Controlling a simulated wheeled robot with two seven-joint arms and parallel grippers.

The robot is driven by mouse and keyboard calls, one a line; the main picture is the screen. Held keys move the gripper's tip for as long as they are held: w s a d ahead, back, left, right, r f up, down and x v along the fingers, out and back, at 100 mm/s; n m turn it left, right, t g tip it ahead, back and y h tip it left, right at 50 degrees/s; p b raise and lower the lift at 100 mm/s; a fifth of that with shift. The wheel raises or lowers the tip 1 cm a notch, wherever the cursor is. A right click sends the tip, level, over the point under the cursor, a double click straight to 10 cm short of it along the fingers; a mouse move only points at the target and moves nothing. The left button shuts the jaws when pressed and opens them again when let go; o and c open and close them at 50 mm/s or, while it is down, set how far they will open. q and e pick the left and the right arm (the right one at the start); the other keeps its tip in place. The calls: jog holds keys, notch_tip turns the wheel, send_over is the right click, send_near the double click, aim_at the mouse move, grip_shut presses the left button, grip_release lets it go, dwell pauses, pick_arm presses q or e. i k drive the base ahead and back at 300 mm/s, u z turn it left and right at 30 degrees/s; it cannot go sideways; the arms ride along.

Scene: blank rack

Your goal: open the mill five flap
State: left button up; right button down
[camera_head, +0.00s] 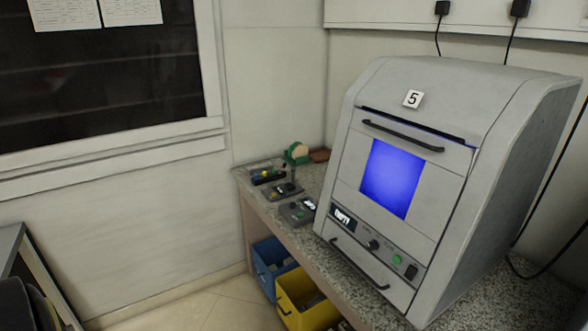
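The mill (530,110), a grey sloped-front machine marked with a white "5" label (412,98), stands on a speckled worktop at the right. Its front flap (428,183) has a window glowing blue (392,178) and a dark bar handle (402,135) along its upper part. A dark gap shows along the flap's top edge, with a thin blue glow at the upper right edge. The flap looks shut or nearly shut; I cannot tell exactly. Neither of my grippers is in view.
A lower panel with a second dark handle (358,262) sits below the buttons and small display (343,218). Small control boxes (284,191) lie on the worktop (525,300) left of the mill. Blue (270,258) and yellow (290,313) bins stand underneath. Cables hang behind the mill.

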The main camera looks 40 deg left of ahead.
aim_at(377, 181)
jog(key=u, duration=0.55)
jog(key=k, duration=1.05)
jog(key=u, duration=1.2)
jog(key=i, duration=0.95)
jog(key=z, duration=0.5)
jog(key=i, duration=0.8)
jog(key=z, duration=0.8)
